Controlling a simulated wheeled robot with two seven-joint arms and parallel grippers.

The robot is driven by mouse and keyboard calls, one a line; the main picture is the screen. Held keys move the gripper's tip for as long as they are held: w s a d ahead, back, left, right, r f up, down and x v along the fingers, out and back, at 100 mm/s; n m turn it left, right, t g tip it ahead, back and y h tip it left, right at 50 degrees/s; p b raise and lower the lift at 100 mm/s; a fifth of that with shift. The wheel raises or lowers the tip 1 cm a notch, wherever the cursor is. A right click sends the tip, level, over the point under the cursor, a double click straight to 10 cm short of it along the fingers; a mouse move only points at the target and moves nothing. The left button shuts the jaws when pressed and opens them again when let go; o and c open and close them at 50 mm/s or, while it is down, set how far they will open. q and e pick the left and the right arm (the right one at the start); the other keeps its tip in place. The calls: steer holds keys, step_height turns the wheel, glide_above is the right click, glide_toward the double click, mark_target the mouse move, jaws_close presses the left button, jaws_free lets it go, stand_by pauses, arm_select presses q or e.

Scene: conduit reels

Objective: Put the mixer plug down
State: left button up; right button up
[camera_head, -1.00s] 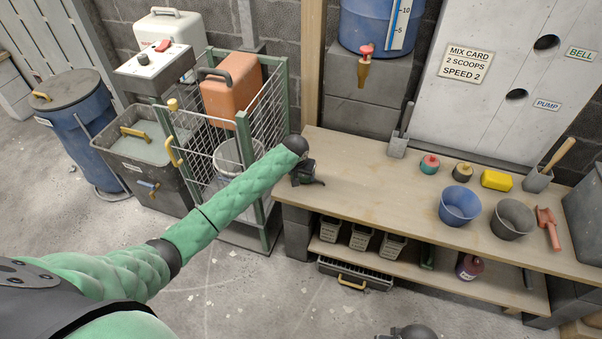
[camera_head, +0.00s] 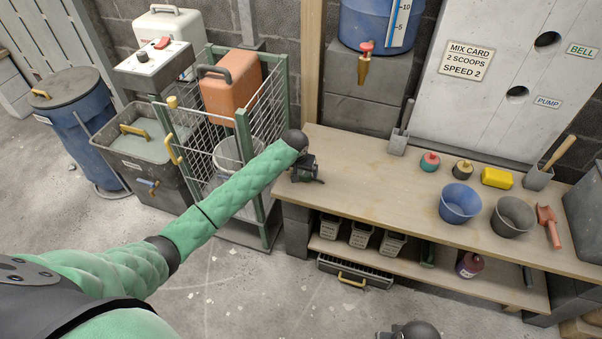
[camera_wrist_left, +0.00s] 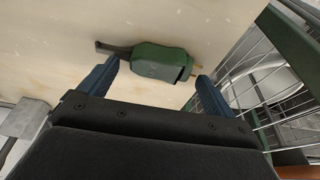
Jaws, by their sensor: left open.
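The mixer plug (camera_wrist_left: 162,62) is a dark green block with a dark cable at one end and metal prongs at the other. It is at the pale wooden bench top (camera_wrist_left: 225,25); whether it rests fully on it I cannot tell. My left gripper (camera_wrist_left: 154,76) is open, its two blue fingers apart with the plug lying across between and just beyond their tips. In the head view my left gripper (camera_head: 305,170) is low over the bench's left end, and the plug cannot be made out there. My right gripper's fingers do not show.
A wire cage (camera_head: 268,125) with an orange canister (camera_head: 230,90) stands left of the bench. The bench middle is clear.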

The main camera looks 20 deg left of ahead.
arm_select(q)
steer(key=b+v, duration=0.1)
steer(key=v, duration=0.9)
steer(key=s+d+f+m, duration=0.1)
steer(key=s+d+f, duration=0.2)
steer(key=s, duration=0.5)
steer(key=s+d+f+g+h, duration=0.1)
steer(key=s+d+f, duration=0.15)
steer(key=s, duration=0.55)
steer(key=s+d+f+m, duration=0.1)
steer(key=s+d+f, duration=0.15)
steer(key=s, duration=0.65)
steer(key=s+a+r, duration=0.1)
steer(key=s+r, duration=0.1)
steer(key=s, duration=2)
steer(key=shift+s+g, duration=0.2)
steer(key=shift+g, duration=0.2)
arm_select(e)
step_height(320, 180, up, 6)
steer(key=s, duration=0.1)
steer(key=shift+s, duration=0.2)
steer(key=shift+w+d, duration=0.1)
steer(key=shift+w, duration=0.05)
arm_select(q)
steer(key=shift+f, duration=0.1)
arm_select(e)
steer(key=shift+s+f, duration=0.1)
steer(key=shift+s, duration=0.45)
